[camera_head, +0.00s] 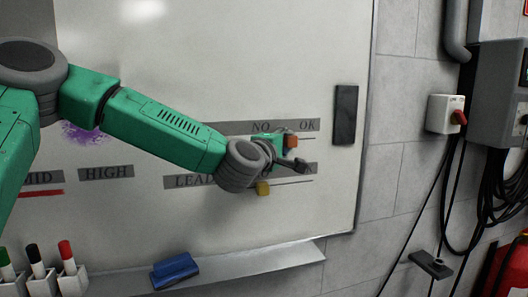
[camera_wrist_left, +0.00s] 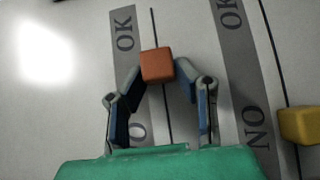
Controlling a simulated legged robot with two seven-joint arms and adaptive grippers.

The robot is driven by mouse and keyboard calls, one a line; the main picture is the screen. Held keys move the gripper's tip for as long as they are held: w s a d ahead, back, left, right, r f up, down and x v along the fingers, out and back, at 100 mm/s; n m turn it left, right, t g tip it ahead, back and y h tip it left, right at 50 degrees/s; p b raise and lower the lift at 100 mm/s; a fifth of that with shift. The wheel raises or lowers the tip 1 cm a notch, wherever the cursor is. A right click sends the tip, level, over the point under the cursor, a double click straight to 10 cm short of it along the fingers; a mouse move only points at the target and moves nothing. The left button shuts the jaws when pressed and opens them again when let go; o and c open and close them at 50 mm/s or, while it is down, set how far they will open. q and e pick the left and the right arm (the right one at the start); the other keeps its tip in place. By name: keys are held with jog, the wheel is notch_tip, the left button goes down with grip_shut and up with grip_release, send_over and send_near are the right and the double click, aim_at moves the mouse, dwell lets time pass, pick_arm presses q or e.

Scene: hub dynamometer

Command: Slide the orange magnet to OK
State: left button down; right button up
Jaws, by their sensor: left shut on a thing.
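The orange magnet (camera_head: 292,141) is a small block on the whiteboard, on a dark line below the upper NO/OK label strip (camera_head: 285,126). In the left wrist view the orange magnet (camera_wrist_left: 158,65) is on the line between NO and OK, nearer to OK. My left gripper (camera_head: 285,151) is at the board with its fingers on either side of the magnet. In the left wrist view the left gripper (camera_wrist_left: 158,72) is shut on it. My right gripper is in neither view.
A yellow magnet (camera_head: 263,188) sits on the lower line, close below my gripper; it also shows in the left wrist view (camera_wrist_left: 299,125). A black bar (camera_head: 345,114) is on the board to the right. A tray ledge (camera_head: 235,268) with a blue eraser (camera_head: 175,270) runs below.

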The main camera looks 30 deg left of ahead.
aim_at(313, 140)
pick_arm(q)
jog(key=w+d, duration=0.2)
jog(key=w, duration=0.1)
jog(key=w+d, duration=0.1)
jog(key=d, duration=0.1)
jog(key=shift+w+f+b, duration=0.2)
jog(key=shift+f+b, duration=0.1)
jog(key=shift+f, duration=0.05)
jog(key=shift+d+r, duration=0.1)
jog(key=shift+d, duration=0.05)
